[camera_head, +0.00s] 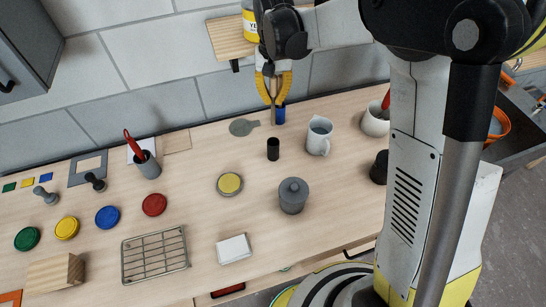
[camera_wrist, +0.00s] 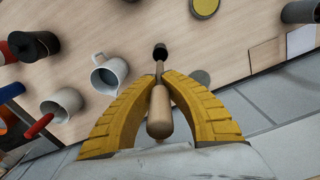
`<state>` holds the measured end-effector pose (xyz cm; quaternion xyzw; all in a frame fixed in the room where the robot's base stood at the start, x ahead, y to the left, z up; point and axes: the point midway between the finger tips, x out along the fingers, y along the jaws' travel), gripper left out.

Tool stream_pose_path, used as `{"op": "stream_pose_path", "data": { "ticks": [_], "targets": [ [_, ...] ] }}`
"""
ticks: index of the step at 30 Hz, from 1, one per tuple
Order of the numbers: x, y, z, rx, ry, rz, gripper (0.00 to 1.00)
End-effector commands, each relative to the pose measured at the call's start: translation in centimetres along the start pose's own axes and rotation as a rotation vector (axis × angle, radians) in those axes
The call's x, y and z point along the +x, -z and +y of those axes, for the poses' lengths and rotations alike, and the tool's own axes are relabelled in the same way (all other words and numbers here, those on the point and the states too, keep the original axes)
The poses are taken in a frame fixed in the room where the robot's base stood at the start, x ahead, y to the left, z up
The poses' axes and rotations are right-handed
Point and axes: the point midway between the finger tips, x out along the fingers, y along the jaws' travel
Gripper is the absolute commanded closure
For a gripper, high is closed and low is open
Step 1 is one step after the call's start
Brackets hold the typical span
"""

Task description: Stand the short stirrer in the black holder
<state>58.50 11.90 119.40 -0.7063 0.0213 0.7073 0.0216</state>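My gripper (camera_head: 273,90) has its yellow fingers closed on a wooden stirrer (camera_head: 272,112). In the wrist view, the stirrer's thick wooden handle (camera_wrist: 158,115) sits between the fingers, with its thin end pointing away from my wrist. In the head view the stirrer hangs roughly upright, its lower end appearing just above the black holder (camera_head: 273,149). The small dark holder stands upright on the table. In the wrist view, the holder (camera_wrist: 160,50) lies in line with the stirrer's far end; the exact gap between them is hard to tell.
A lidded grey pot (camera_head: 292,197) and a yellow-topped disc (camera_head: 229,184) are in front. A grey cup (camera_head: 149,166) stands left.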

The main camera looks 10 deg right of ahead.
Motion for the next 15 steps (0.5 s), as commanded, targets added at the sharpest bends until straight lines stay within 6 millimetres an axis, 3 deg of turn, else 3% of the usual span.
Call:
{"op": "stream_pose_path", "data": {
  "ticks": [15],
  "targets": [
    [7.0,0.1,0.0,0.000,0.000,0.000,1.00]
  ]
}}
